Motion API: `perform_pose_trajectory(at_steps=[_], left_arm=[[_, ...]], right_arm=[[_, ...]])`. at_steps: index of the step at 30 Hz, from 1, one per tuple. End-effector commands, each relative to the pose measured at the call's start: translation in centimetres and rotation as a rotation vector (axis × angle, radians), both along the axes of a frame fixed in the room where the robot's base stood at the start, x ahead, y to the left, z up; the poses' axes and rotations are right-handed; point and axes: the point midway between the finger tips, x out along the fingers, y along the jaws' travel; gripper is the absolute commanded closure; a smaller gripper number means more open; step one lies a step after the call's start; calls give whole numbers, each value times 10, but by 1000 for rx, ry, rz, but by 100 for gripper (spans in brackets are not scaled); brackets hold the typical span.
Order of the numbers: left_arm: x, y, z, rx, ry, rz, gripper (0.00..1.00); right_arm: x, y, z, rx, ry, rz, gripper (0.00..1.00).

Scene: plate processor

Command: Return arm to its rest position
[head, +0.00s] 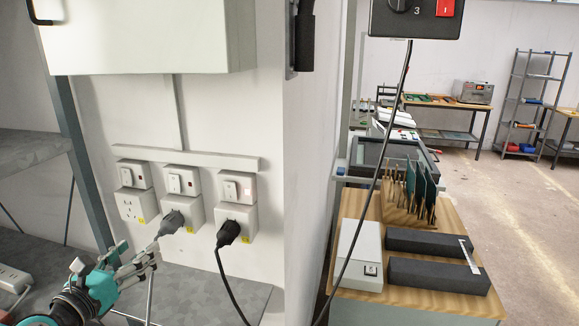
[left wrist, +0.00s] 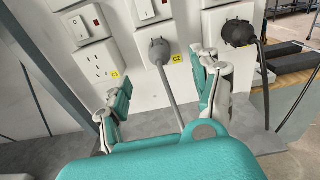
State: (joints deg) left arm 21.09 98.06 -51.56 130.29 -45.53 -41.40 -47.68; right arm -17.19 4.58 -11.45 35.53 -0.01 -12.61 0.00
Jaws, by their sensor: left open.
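My left gripper (head: 133,266) is in the lower left of the head view, with teal and grey fingers. In the left wrist view its two fingers (left wrist: 158,98) are spread apart with nothing gripped. A grey plug (head: 172,222) sits in the middle wall socket, and its grey cable hangs down behind the gripper. In the left wrist view this grey plug (left wrist: 160,52) and cable show between the fingers, beyond them. A black plug (head: 228,232) sits in the right socket; it also shows in the left wrist view (left wrist: 238,33). The left socket (head: 138,205) is empty. My right gripper is not in view.
A grey shelf surface (head: 225,292) lies below the sockets. A metal rack post (head: 84,160) stands at left. A wall cabinet (head: 145,38) hangs above. At right, a wooden table (head: 420,303) holds a white box (head: 357,255) and dark blocks (head: 437,275). Floor at far right is clear.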

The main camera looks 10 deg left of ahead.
Motion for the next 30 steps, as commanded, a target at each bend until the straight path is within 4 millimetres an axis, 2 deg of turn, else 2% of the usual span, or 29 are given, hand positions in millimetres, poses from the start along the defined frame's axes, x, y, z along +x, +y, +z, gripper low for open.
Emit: perform_pose_trajectory(at_steps=[5,8,14,17,21,24,30], left_arm=[[2,-40,-33,-332,34,33,35],[-2,-66,-61,-644,78,112,35],[-31,-99,-126,-1260,188,391,35],[-56,-111,-161,-1543,242,588,35],[-102,-127,-209,-1888,299,920,35],[-136,-137,-235,-2063,318,1147,35],[-193,-158,-267,-2281,317,1535,35]], right_arm=[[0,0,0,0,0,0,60],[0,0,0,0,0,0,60],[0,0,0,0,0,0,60],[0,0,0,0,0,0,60],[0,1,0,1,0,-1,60],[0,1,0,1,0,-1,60],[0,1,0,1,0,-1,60]])
